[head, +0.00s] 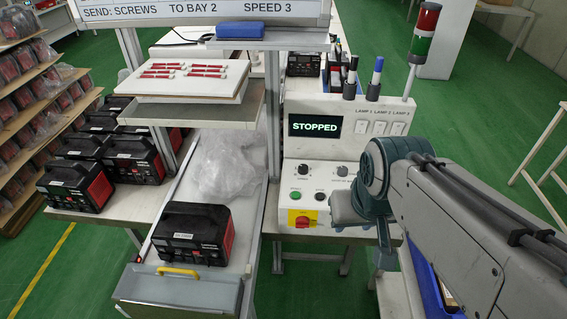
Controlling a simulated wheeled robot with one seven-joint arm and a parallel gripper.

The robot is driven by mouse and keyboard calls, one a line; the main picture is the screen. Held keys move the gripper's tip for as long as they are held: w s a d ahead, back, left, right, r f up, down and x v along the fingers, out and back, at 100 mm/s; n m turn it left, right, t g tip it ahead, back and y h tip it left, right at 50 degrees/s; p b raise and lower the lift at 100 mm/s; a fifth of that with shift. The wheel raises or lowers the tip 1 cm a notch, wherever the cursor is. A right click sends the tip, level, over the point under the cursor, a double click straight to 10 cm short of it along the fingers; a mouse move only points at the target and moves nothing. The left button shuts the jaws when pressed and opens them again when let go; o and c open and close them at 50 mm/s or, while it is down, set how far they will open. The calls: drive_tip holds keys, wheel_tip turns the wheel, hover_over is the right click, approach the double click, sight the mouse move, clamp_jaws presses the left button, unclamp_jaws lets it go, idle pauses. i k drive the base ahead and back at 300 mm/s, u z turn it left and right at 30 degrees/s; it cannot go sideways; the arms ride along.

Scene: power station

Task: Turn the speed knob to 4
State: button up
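The white control panel (290,150) stands at the centre of the head view. It carries two dark knobs, a left knob (303,169) and a right knob (342,170). Their labels and settings are too small to read surely, so I cannot tell which is the speed knob or where it points. The display (315,126) reads STOPPED. My arm reaches in from the right, its wrist part in front of the panel's lower right, below the right knob.
Below the knobs are a green button (295,195), a dark button (320,196) and a red-and-yellow switch (302,219). Lamp switches (378,128) and a red-green signal tower (424,35) stand at right. The sign (200,10) reads SPEED 3. A black-red device (193,236) sits left.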

sight(303, 169)
drive_tip(key=u, duration=1)
drive_tip(key=k, duration=0.75)
drive_tip(key=z, duration=0.65)
drive_tip(key=i, duration=1)
